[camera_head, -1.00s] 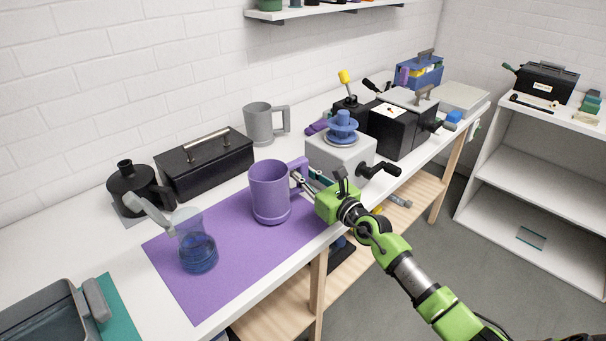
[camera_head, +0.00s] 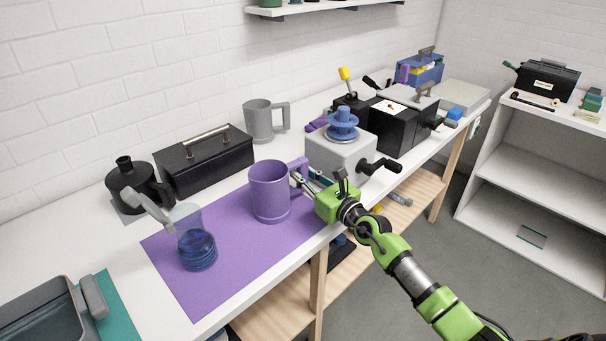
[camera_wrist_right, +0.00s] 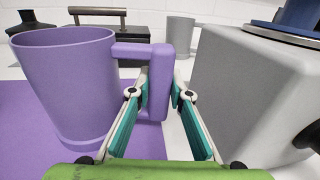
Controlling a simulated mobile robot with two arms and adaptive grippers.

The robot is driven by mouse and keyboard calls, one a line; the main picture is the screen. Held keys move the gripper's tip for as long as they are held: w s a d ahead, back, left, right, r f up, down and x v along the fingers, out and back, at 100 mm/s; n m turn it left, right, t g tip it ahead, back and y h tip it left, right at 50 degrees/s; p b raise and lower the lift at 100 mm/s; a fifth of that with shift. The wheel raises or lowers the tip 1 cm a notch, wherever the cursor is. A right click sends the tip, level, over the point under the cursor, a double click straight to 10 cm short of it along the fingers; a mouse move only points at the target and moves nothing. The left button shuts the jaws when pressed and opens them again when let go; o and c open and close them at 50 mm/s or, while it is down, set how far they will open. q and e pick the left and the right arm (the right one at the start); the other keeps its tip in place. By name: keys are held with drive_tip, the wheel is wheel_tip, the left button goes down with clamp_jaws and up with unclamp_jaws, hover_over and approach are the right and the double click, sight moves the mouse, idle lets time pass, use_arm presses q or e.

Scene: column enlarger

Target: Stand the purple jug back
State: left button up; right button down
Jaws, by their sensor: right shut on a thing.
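The purple jug (camera_head: 270,192) stands upright at the right part of the purple mat (camera_head: 232,262). Its handle points right, toward my right gripper (camera_head: 303,180). In the right wrist view the jug (camera_wrist_right: 68,95) fills the left side, and the fingers of my right gripper (camera_wrist_right: 157,98) are shut on its handle (camera_wrist_right: 155,75). The jug looks level, with its base on or very close to the mat; I cannot tell which. My left gripper is not in view.
A clear beaker with blue liquid (camera_head: 198,250) stands on the mat's left part. A grey box with a blue knob (camera_head: 335,155) is close right of my gripper. Behind are a black case (camera_head: 207,165), a grey jug (camera_head: 259,122) and a black pot (camera_head: 130,185).

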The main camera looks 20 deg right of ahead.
drive_tip(key=c, duration=1.8)
unclamp_jaws()
drive_tip(key=shift+f, duration=0.1)
drive_tip(key=shift+s, duration=0.15)
drive_tip(key=shift+p+v, duration=0.45)
drive_tip(key=shift+v, duration=0.75)
drive_tip(key=shift+p+v, duration=0.4)
drive_tip(key=shift+v, duration=2.2)
drive_tip(key=shift+s+d, duration=0.1)
